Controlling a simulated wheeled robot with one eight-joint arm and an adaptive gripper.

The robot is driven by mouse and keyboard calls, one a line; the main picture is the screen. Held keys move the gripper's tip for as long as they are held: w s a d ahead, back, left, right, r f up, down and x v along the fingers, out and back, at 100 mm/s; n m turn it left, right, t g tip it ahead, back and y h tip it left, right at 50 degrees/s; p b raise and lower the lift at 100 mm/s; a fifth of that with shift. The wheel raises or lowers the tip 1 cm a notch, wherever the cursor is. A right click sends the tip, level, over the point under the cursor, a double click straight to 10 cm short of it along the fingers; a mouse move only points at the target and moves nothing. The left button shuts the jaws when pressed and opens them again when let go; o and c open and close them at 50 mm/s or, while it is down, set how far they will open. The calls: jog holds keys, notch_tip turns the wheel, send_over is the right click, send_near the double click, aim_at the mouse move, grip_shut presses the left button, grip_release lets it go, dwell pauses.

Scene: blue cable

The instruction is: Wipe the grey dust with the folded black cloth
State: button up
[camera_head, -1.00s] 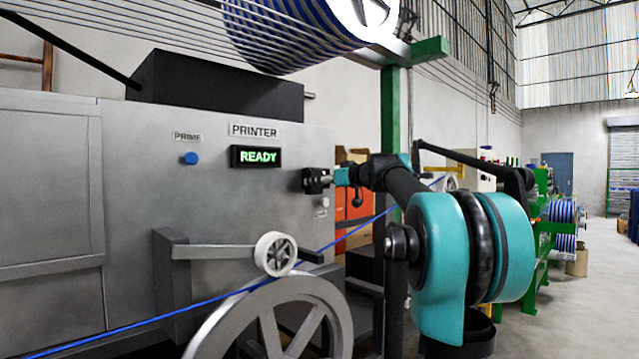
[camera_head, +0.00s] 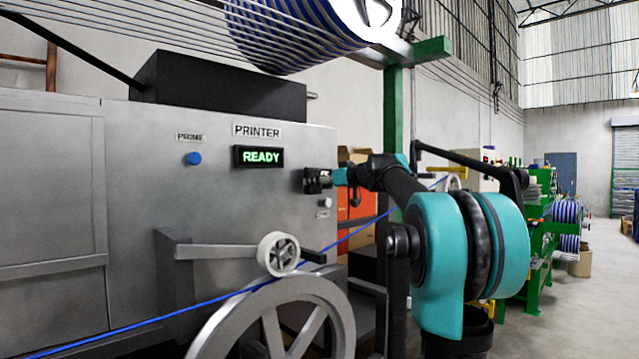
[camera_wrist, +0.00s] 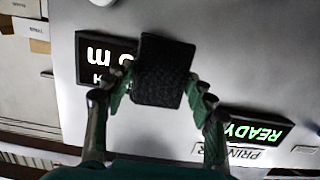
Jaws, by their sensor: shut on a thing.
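My gripper (camera_wrist: 158,98) is shut on the folded black cloth (camera_wrist: 166,68), a dark textured square between its two green fingers in the wrist view. The cloth is in front of a second dark display (camera_wrist: 92,58) on the grey printer panel and covers part of it. In the head view my gripper (camera_head: 338,178) is at the right side of the printer front, below and right of the READY display (camera_head: 260,156). Whether the cloth touches the panel, I cannot tell. No grey dust can be made out clearly; the cloth may hide some.
The grey printer (camera_head: 60,180) has a blue button (camera_head: 193,158) marked PRIME. A green post (camera_head: 397,110) stands behind my arm.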

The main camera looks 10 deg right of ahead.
jog(key=shift+w+a, duration=0.1)
jog(key=shift+w, duration=0.05)
jog(key=w+d, duration=0.2)
jog(key=d, duration=0.1)
jog(key=shift+w+d, duration=0.1)
jog(key=shift+w, duration=0.1)
dwell(0.4)
jog(key=shift+s+a, duration=0.55)
jog(key=shift+a, duration=0.35)
jog(key=shift+s+a, duration=0.55)
jog(key=shift+a, duration=0.3)
jog(key=shift+c, duration=0.5)
jog(key=shift+f+v, duration=0.2)
jog(key=shift+v, duration=1.25)
jog(key=shift+f+v, duration=0.15)
jog(key=shift+v, duration=1.35)
